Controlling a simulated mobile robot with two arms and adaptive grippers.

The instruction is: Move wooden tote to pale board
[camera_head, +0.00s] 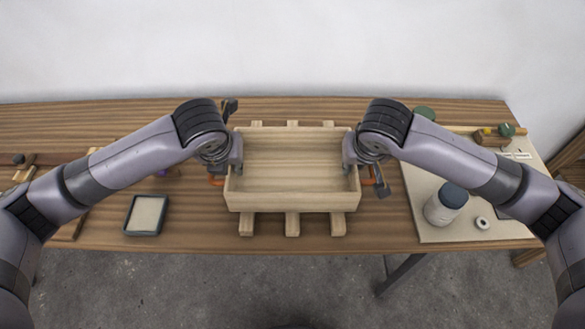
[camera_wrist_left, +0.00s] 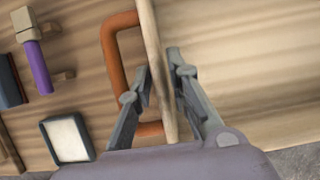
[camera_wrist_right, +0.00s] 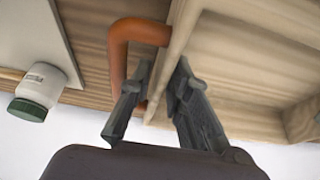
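The wooden tote (camera_head: 290,200), an open, empty box with orange side handles, is mid-table above pale wooden slats. I cannot tell whether it touches them. My left gripper (camera_head: 236,155) is at its left wall. In the left wrist view its fingers (camera_wrist_left: 158,68) close in on both sides of that wall, beside the orange handle (camera_wrist_left: 112,60). My right gripper (camera_head: 349,155) straddles the right wall the same way, and its fingers (camera_wrist_right: 165,70) show in the right wrist view. The pale board (camera_head: 428,222) lies flat at the table's right end.
On the board stand a pale jar with a dark lid (camera_head: 446,203) and a small ring (camera_head: 482,223); tools lie at its back edge. A dark-rimmed tray (camera_head: 146,214) lies left of the tote. Bare table separates tote and board.

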